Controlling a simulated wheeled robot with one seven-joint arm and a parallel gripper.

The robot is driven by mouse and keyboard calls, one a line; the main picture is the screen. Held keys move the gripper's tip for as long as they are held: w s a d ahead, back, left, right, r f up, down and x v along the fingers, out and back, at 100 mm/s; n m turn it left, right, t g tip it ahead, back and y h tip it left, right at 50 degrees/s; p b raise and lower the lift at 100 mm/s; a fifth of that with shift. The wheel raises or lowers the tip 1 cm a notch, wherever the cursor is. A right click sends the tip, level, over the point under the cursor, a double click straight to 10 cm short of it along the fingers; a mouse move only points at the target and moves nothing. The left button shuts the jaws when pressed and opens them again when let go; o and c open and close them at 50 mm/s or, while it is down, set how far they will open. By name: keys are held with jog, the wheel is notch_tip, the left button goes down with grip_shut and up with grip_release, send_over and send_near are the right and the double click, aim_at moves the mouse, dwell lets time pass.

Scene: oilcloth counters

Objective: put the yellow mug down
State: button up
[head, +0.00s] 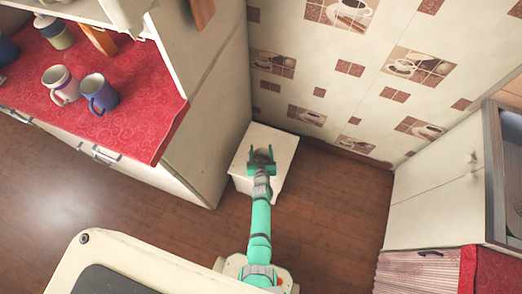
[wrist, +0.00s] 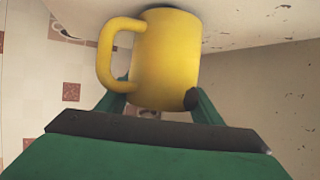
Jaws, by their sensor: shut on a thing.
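The yellow mug (wrist: 168,60) fills the middle of the wrist view, its handle to the left. My gripper (wrist: 158,98) is shut on it, with one green finger on each side. A pale, speckled surface lies at the mug's far end in that view; I cannot tell for sure whether they touch. In the head view my gripper (head: 262,168) is over the small white stand (head: 284,160). No yellow shows there, so the mug is hidden or too dark to make out.
A red counter (head: 140,130) at the left holds a white mug (head: 61,84), a blue mug (head: 99,94) and a jar (head: 53,32). A tall cabinet side (head: 210,110) stands close left of the stand. A tiled wall (head: 330,80) is behind. Open floor (head: 340,210) lies to the right.

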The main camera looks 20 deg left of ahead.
jog(key=shift+f, duration=0.15)
jog(key=o, duration=1.3)
jog(key=s+d+r+h, duration=0.1)
jog(key=s+d+r, duration=0.4)
jog(key=s, duration=0.4)
jog(key=s+d+r+m+t, duration=0.1)
jog(key=s+d+r, duration=0.3)
jog(key=s+r, duration=0.3)
jog(key=s+d+r+h, duration=0.1)
jog(key=s+d+r, duration=0.35)
jog(key=s, duration=0.55)
jog(key=s+d+r+m+h, duration=0.1)
jog(key=s+r, duration=0.2)
jog(key=r, duration=0.4)
jog(key=s+d+r+m+t, duration=0.1)
jog(key=s+r, duration=0.3)
jog(key=r, duration=0.4)
jog(key=s+d+r+m+h, duration=0.1)
jog(key=s+r, duration=0.2)
jog(key=r, duration=0.4)
jog(key=shift+s+r+t+h, duration=0.3)
jog(key=shift+s+r, duration=0.05)
jog(key=shift+r, duration=0.05)
